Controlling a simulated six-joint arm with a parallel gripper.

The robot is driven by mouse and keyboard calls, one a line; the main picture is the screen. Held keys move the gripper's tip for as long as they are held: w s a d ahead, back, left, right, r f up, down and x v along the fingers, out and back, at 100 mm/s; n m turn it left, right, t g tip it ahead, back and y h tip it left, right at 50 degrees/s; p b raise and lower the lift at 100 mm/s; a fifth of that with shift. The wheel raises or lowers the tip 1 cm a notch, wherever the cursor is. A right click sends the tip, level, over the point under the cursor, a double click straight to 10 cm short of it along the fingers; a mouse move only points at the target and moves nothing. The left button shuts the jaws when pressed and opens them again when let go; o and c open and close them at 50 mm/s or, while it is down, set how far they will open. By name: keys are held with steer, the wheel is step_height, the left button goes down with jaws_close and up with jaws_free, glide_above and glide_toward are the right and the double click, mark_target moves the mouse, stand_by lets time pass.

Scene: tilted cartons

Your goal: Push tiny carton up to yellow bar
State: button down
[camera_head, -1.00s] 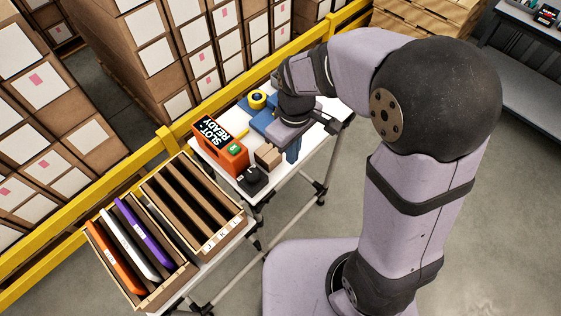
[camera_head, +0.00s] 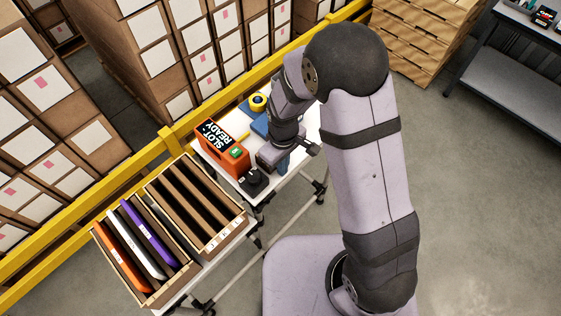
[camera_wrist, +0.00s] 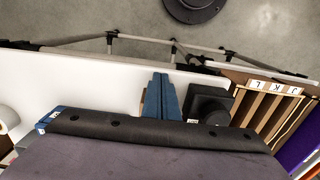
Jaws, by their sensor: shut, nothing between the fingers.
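The yellow bar (camera_head: 244,135) shows as a thin strip on the white table beside the orange box, partly covered.
The orange "SLOT READY" box (camera_head: 222,148) and black knob device (camera_head: 253,181) stand close by on the white table (camera_wrist: 100,82). Slotted wooden crates (camera_head: 215,246) are at the left. A yellow rail (camera_head: 172,138) runs behind.

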steer(key=shift+w+a, duration=0.25)
steer(key=shift+w, duration=0.1)
steer(key=w+a, duration=0.2)
steer(key=w+a+b, duration=0.1)
steer(key=w+a, duration=0.2)
steer(key=shift+w+a+f, duration=0.1)
steer(key=shift+w+a, duration=0.1)
steer(key=shift+a, duration=0.05)
steer(key=shift+w+a, duration=0.4)
steer(key=shift+s+d, duration=0.1)
steer(key=shift+s+d+r+p, duration=0.2)
steer(key=shift+s+d+p, duration=0.2)
steer(key=shift+s+d, duration=0.8)
steer(key=shift+s+d+r, duration=0.1)
steer(key=shift+d+r, duration=0.05)
steer(key=shift+r, duration=0.1)
step_height(320, 180, up, 9)
steer(key=b, duration=0.3)
steer(key=shift+r, duration=0.2)
